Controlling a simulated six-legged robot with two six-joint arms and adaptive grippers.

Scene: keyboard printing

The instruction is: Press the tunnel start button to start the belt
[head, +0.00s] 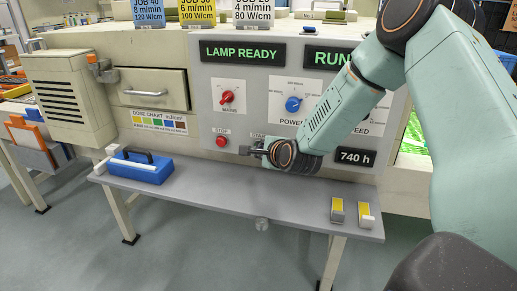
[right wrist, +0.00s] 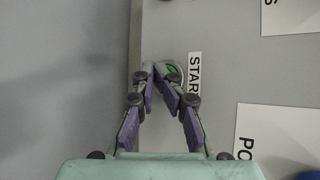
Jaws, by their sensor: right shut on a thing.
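The green start button (right wrist: 173,71) shows in the right wrist view beside the START label (right wrist: 194,75), on the grey control panel (head: 207,85). In the head view my right gripper hides it. My right gripper (head: 244,150) reaches the panel from the right, its tips just under the START label. In the right wrist view its jaws (right wrist: 158,70) are shut at the button and cover part of it. I cannot tell how far the button is pressed in. The display (head: 242,52) reads LAMP READY. My left gripper is not in view.
A red stop button (head: 221,142) sits left of my gripper. A red mains knob (head: 227,97) and a blue power knob (head: 293,104) are above. A grey shelf (head: 235,196) below holds a blue block-like tool (head: 140,170) and two small yellow-topped pieces (head: 337,209).

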